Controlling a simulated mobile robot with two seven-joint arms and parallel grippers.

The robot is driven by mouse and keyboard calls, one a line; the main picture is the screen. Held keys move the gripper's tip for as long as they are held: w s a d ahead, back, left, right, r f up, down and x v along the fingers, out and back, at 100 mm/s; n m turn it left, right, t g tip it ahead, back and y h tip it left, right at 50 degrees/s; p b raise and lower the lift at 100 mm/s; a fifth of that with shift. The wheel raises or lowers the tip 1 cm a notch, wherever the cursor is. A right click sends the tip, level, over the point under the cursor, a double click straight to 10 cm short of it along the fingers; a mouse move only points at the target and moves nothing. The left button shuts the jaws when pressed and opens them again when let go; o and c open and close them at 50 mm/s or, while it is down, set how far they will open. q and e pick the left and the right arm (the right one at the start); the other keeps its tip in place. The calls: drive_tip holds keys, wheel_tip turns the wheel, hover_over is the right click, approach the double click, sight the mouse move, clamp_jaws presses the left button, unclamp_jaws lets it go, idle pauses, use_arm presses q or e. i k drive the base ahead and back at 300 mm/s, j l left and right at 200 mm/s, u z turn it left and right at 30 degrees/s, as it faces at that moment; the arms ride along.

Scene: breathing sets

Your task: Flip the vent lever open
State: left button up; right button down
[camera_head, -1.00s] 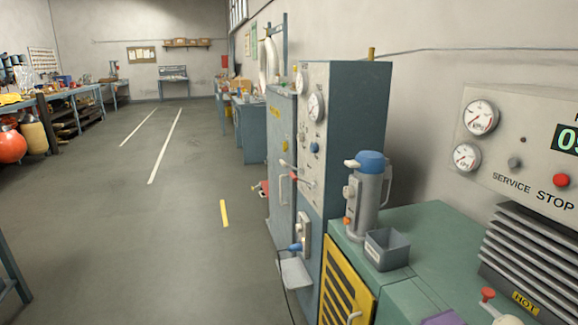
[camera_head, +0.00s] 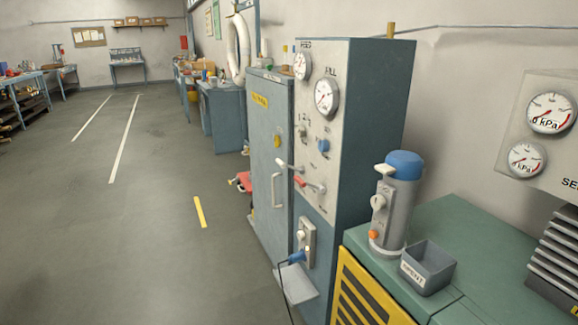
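A tall blue-grey panel cabinet (camera_head: 358,150) stands right of the middle. On its light front face are a red-handled lever (camera_head: 308,184) and a white-handled lever (camera_head: 288,166) just above it. The labels beside these levers are too small to read, so I cannot tell which one is the vent lever. A blue knob (camera_head: 323,145) and two round gauges, one larger (camera_head: 326,97) and one smaller (camera_head: 302,66), sit higher on the same face. Neither of my grippers shows in this view.
A green bench (camera_head: 455,232) at the right carries a blue-topped canister (camera_head: 398,200) and a grey bin (camera_head: 428,268). A small shelf (camera_head: 297,283) juts out low from the cabinet, below a socket with a blue plug (camera_head: 297,256). The floor at left is open.

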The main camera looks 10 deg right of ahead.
sight(300, 181)
drive_tip(key=i+j, duration=0.65)
drive_tip(key=i+j+z, duration=0.15)
drive_tip(key=i+j, duration=0.5)
drive_tip(key=j, duration=0.15)
